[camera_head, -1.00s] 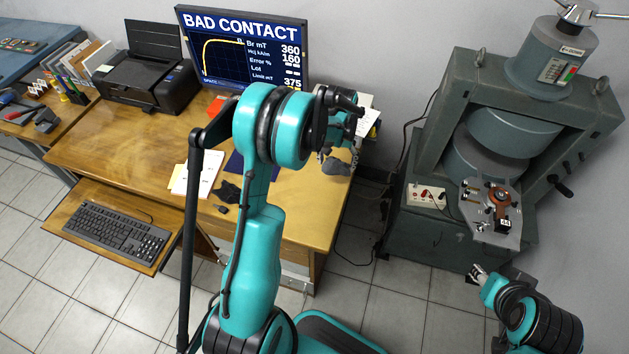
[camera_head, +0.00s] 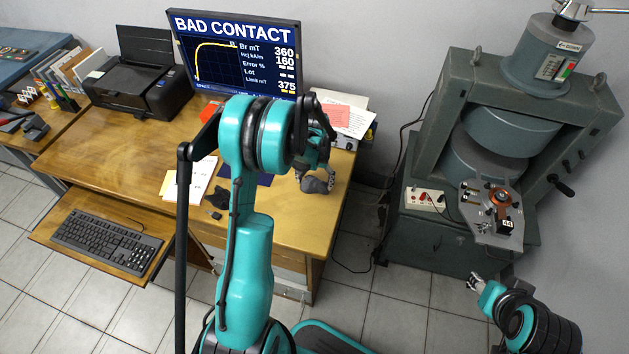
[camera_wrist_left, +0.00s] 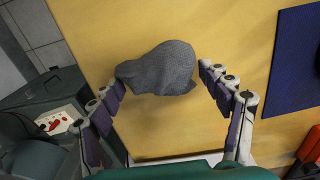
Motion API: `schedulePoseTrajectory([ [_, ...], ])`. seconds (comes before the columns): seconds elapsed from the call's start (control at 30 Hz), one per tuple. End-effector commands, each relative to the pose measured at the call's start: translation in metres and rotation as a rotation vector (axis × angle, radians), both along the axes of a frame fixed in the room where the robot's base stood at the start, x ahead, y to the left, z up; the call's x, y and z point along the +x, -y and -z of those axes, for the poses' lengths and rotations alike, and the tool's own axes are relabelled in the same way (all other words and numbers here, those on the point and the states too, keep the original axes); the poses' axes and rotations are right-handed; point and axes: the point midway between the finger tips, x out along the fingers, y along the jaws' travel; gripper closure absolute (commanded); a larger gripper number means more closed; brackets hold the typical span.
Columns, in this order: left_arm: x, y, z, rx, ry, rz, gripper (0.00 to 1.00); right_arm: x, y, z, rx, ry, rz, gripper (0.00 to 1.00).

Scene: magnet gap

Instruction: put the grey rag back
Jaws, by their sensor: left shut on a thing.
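The grey rag (camera_wrist_left: 160,70) is bunched between the fingers of my left gripper (camera_wrist_left: 165,82) in the left wrist view, with yellow-brown wood behind it. In the head view the rag (camera_head: 316,184) hangs below my left gripper (camera_head: 314,172) near the right end of the wooden desk (camera_head: 290,225). My left gripper is shut on the rag. I cannot tell whether the rag touches the desk. My right gripper (camera_head: 475,283) is at the lower right, in front of the grey press, too small to read.
A dark crumpled item (camera_head: 221,194) lies beside white papers (camera_head: 190,180) on the desk. A dark blue mat (camera_wrist_left: 296,60) is partly hidden by my arm in the head view. The monitor (camera_head: 238,52) reads BAD CONTACT. A grey press (camera_head: 420,240) stands right of the desk.

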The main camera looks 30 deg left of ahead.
Motion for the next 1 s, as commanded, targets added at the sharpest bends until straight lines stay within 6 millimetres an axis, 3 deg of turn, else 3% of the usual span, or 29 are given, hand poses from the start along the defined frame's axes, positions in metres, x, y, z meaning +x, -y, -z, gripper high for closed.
schedulePoseTrajectory([
  [0.07,0.0,0.0,0.004,0.0,0.0,0.0,0.5,0.0,0.0,0.004,0.0,0.0,0.0,0.6],
  [0.1,0.0,0.0,0.004,0.0,0.0,0.0,0.17,0.0,0.0,0.003,0.0,0.0,0.0,0.6],
  [0.17,0.0,0.0,0.003,0.0,0.0,0.0,0.01,0.0,0.0,0.003,0.0,0.0,0.0,0.6],
  [0.63,0.0,0.0,-0.006,0.0,0.0,0.0,0.01,0.0,0.0,-0.004,0.0,0.0,0.0,0.6],
  [1.0,0.0,0.0,-0.085,0.0,0.0,0.0,0.01,0.0,0.0,-0.035,0.0,0.0,0.0,0.6],
])
